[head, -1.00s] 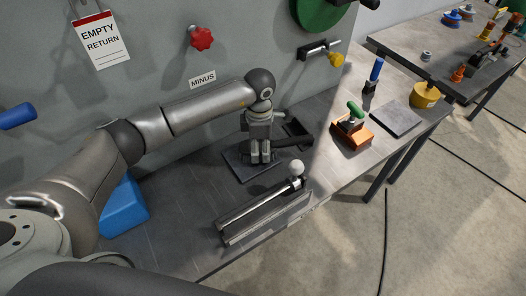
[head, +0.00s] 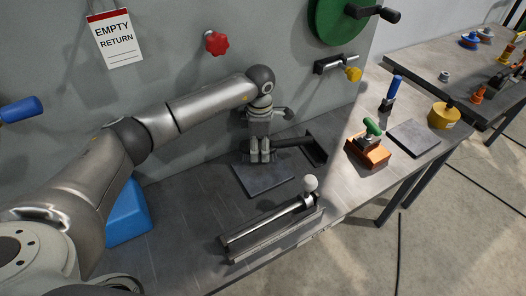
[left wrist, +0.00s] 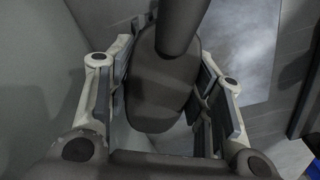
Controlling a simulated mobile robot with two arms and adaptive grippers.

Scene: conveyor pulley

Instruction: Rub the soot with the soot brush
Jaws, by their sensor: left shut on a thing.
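My left gripper (head: 260,158) is shut on a dark tool, which I take to be the soot brush. Its dark handle (head: 293,142) sticks out to the right in the head view. In the left wrist view, the brush's rounded dark body (left wrist: 158,90) sits between the two fingers. The gripper points down at the back edge of a dark square plate (head: 264,182) on the bench. I cannot tell whether the brush touches the plate. No soot mark stands out clearly on it. My right gripper is not in view.
A dark holder (head: 317,150) stands right of the plate. A metal rail with a white ball (head: 311,183) lies in front. An orange block with a green handle (head: 367,153), a second plate (head: 413,138) and a yellow tin (head: 443,116) are further right. A grey wall rises behind.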

